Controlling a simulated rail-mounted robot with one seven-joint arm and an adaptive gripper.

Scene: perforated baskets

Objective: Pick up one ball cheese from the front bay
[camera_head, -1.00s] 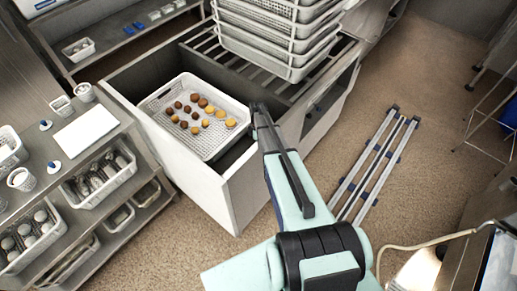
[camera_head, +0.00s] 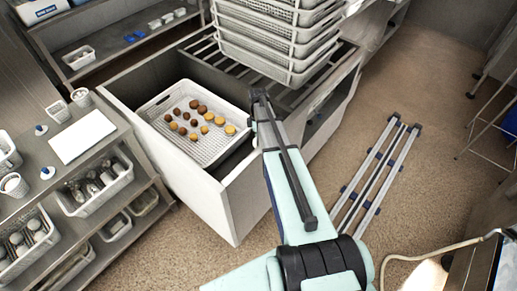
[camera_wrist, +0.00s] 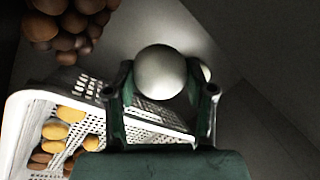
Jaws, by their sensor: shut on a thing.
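A pale, whitish ball, the ball cheese (camera_wrist: 158,70), sits between the two fingers of my gripper (camera_wrist: 165,82) in the wrist view. The gripper is shut on it. A second pale round surface (camera_wrist: 206,72) shows partly behind the right finger. In the head view my gripper is hidden behind my arm, at the right side of the open front bay (camera_head: 236,200); the held ball does not show there. The wrist view cannot tell me how high the ball is above the bay floor.
A white perforated basket (camera_head: 144,113) with several brown and yellow balls lies in the bay; its rim (camera_wrist: 20,100) is close to my gripper. Brown balls (camera_wrist: 68,25) cluster at the wrist view's top left. Stacked baskets (camera_head: 285,50) stand behind. Shelves (camera_head: 100,200) are at left.

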